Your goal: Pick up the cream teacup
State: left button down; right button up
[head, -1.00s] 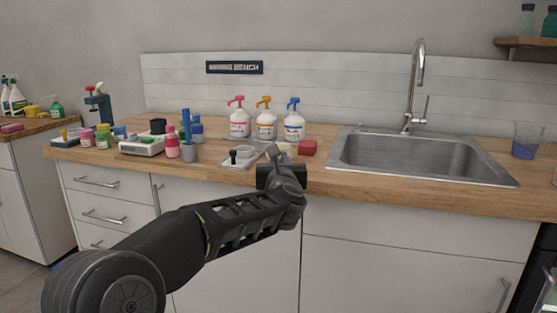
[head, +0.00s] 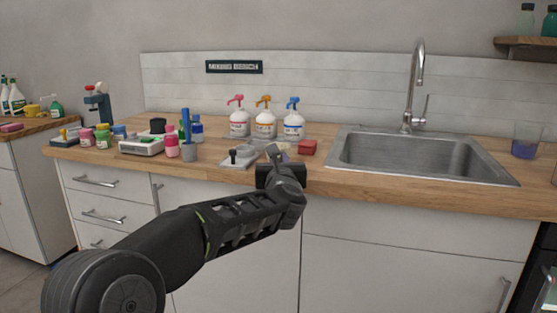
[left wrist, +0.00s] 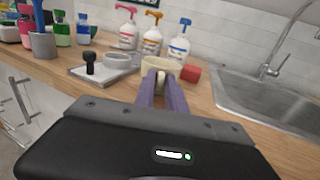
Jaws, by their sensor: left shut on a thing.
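The cream teacup (left wrist: 160,65) is in the left wrist view, just beyond the fingertips, near the front of the wooden counter. My left gripper (left wrist: 162,84) is shut on its near side, with the two fingers close together. In the head view my left gripper (head: 277,158) is at the counter's front edge, and only a small part of the teacup (head: 283,147) shows beside the fingers. Whether the cup touches the counter is hard to tell. My right gripper is in neither view.
A grey tray (head: 225,164) with a black-handled tool and a bowl lies to the left. A red block (head: 307,147) is close on the right, before the sink (head: 370,180). Three pump bottles (head: 265,124) stand behind. A grey cup with blue sticks (head: 190,152) stands farther left.

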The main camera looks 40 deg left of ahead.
pick_arm(q)
jog(key=shift+r, duration=0.1)
notch_tip(320, 180, up, 10)
jog(key=p, duration=0.4)
dwell(0.7)
